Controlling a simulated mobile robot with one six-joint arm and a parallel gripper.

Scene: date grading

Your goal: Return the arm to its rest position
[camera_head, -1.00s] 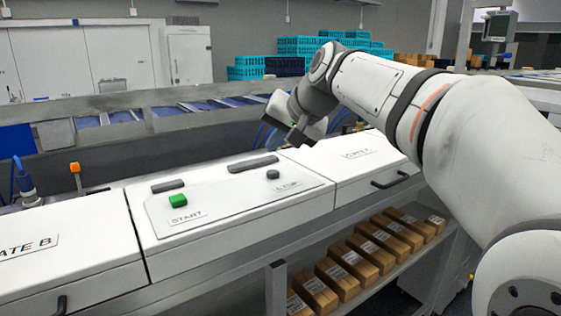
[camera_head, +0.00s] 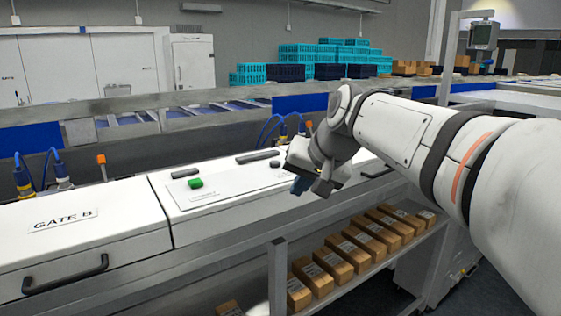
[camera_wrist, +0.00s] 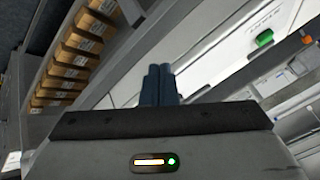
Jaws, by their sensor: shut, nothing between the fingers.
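My gripper (camera_head: 299,186) hangs at the end of my bent arm, in front of the right part of the white control panel (camera_head: 225,190) in the head view. In the wrist view its blue fingers (camera_wrist: 159,85) are together with nothing between them. The green START button (camera_head: 195,183) is on the panel, left of the gripper and apart from it. The button also shows in the wrist view (camera_wrist: 265,38) at the upper right.
The GATE B cover (camera_head: 110,240) with a black handle (camera_head: 65,275) is at the left. A shelf below holds several brown boxes (camera_head: 335,264). A conveyor (camera_head: 110,125) runs behind the panel. Teal crates (camera_head: 300,60) are stacked at the back.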

